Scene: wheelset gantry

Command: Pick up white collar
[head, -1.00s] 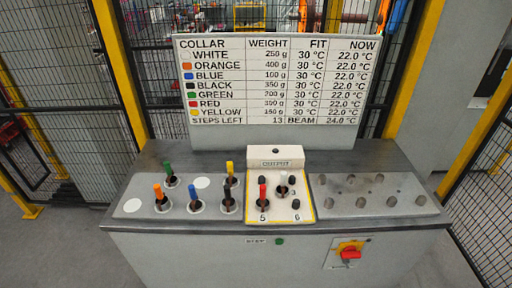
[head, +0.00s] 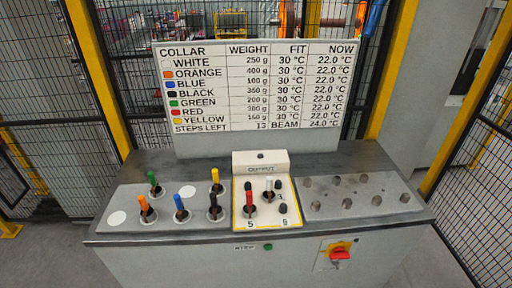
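The white collar (head: 269,185) stands upright in the upper row of the cream output panel (head: 284,222) with the yellow border, at the middle of the console. The red collar (head: 250,200) stands in front of it to the left, in the spot marked 5. Dark knobs sit beside both. Neither of my grippers is in the head view, so nothing shows touching the white collar.
The left plate (head: 117,219) holds the green (head: 153,180), orange (head: 144,205), blue (head: 179,204), black (head: 213,203) and yellow (head: 215,176) collars. A sign board (head: 258,88) stands behind. A red switch (head: 340,254) is on the console front.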

